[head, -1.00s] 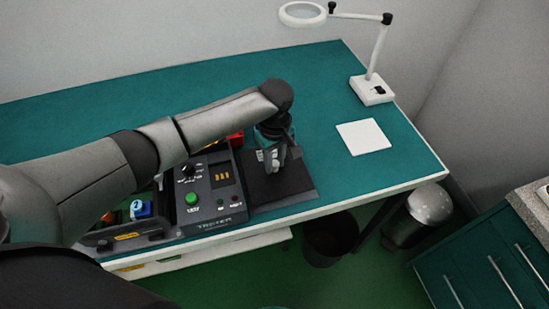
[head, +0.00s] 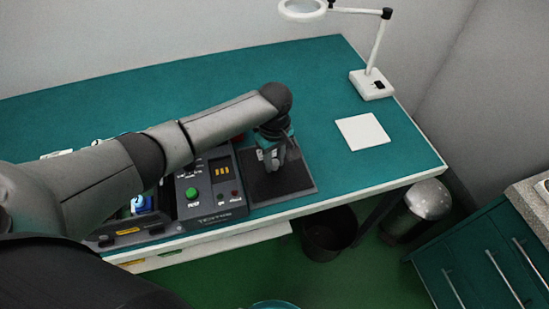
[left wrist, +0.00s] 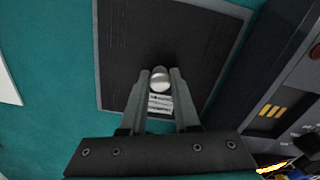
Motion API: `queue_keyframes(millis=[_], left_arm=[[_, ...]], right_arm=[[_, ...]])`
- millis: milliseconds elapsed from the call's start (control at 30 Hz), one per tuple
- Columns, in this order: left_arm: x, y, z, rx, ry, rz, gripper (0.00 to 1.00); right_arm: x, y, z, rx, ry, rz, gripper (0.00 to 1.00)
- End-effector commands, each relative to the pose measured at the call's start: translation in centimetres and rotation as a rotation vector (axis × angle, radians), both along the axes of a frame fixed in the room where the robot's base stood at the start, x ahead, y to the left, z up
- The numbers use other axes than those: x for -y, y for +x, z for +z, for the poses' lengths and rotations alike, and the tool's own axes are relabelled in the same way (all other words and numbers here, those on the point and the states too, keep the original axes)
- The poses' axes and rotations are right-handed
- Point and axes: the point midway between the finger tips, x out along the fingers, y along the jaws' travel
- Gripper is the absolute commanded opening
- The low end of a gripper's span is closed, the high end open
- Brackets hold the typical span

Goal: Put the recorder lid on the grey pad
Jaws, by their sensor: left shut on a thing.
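The recorder lid looks to be the dark flat panel (head: 290,183) beside the tester on the bench. In the left wrist view it is a dark panel (left wrist: 125,45) with a lighter border, a round silvery knob and a small white label. My left gripper (head: 274,166) is over its middle. In the left wrist view the fingers (left wrist: 160,78) are shut on the knob. The pad seems to be the pale, nearly white square (head: 363,132) lying bare to the right; its edge shows in the left wrist view (left wrist: 8,92). My right gripper is not in view.
The tester (head: 213,190), with a green button, stands just left of the lid. A magnifier lamp (head: 372,84) stands behind the pad. Clear green bench top (head: 325,110) lies between lid and pad. A dark bin (head: 328,235) is below the front edge.

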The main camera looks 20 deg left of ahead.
Motion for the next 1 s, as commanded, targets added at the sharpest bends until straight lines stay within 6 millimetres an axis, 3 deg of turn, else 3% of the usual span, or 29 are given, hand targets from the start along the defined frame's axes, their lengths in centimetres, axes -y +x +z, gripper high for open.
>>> queue_keyframes(millis=[267, 300, 600, 1000], left_arm=[[0.04, -0.01, -0.07, -0.001, -0.001, 0.0, 0.0], [0.04, -0.01, -0.07, -0.001, -0.001, 0.0, 0.31], [0.04, -0.03, -0.07, -0.001, -0.001, 0.0, 0.65], [0.03, -0.08, 0.37, -0.002, 0.0, 0.0, 0.65]], right_arm=[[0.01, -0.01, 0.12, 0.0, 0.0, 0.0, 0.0], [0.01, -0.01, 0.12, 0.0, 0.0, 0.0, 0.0], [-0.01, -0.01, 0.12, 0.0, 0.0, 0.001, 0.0], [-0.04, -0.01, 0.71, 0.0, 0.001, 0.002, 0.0]])
